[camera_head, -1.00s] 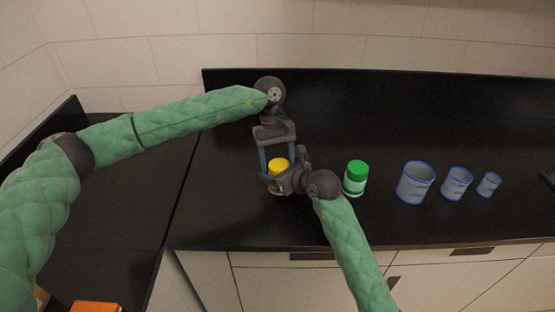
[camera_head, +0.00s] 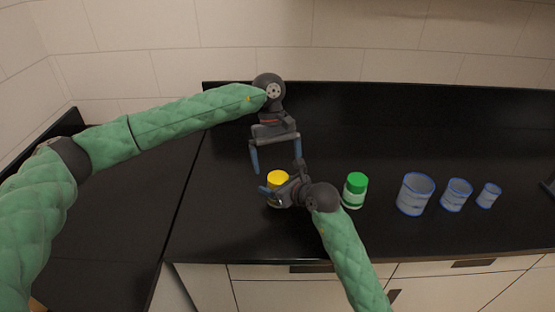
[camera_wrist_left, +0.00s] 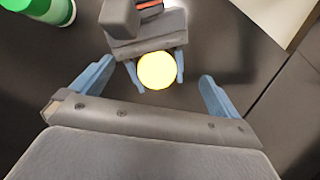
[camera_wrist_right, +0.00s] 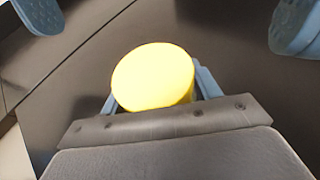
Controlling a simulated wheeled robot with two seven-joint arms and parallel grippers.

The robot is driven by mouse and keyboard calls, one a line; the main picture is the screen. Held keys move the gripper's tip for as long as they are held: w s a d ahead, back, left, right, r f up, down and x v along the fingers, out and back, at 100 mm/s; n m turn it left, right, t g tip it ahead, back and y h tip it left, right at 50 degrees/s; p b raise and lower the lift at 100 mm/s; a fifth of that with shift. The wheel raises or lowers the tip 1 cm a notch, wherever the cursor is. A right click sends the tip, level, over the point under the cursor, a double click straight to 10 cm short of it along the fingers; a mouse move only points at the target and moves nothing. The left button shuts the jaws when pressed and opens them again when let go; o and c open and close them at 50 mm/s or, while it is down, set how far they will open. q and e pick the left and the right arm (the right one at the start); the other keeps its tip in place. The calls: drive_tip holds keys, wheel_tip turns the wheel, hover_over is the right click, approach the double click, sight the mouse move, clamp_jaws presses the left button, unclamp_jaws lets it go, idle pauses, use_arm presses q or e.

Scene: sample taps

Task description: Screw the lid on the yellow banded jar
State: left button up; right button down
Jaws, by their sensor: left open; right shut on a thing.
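The yellow lid (camera_head: 278,177) sits on top of the jar (camera_head: 274,204), which stands upright on the dark counter. Most of the jar body is hidden by my right gripper and the lid. My right gripper (camera_head: 281,187) is shut on the jar from the near right side, with its fingers on either side below the lid. My left gripper (camera_head: 277,165) points down from above, open and empty, its fingers spread wide and clear of the lid. In the left wrist view the round lid (camera_wrist_left: 157,70) lies between the open fingers; the right wrist view shows the lid (camera_wrist_right: 153,77) close up.
A green-lidded jar (camera_head: 355,190) stands just right of my right gripper. Three blue-rimmed beakers (camera_head: 415,194) (camera_head: 456,195) (camera_head: 488,196), falling in size, stand farther right. The back of the counter (camera_head: 400,130) is clear up to its dark backsplash.

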use_arm(q)
drive_tip(key=v, duration=1.2)
use_arm(e)
drive_tip(key=shift+w, duration=0.1)
drive_tip(key=shift+c, duration=1.4)
unclamp_jaws()
use_arm(q)
drive_tip(key=shift+f, duration=0.1)
use_arm(e)
drive_tip(key=shift+d, duration=0.15)
drive_tip(key=shift+s+d+r, duration=0.15)
drive_tip(key=shift+s+d, duration=0.05)
drive_tip(key=shift+s, duration=0.1)
drive_tip(key=b+v, duration=0.2)
drive_tip(key=v, duration=0.4)
use_arm(q)
drive_tip(key=shift+f+b, duration=0.3)
drive_tip(key=shift+f, duration=0.9)
use_arm(e)
drive_tip(key=shift+s+d+r, duration=0.2)
drive_tip(key=shift+s, duration=0.15)
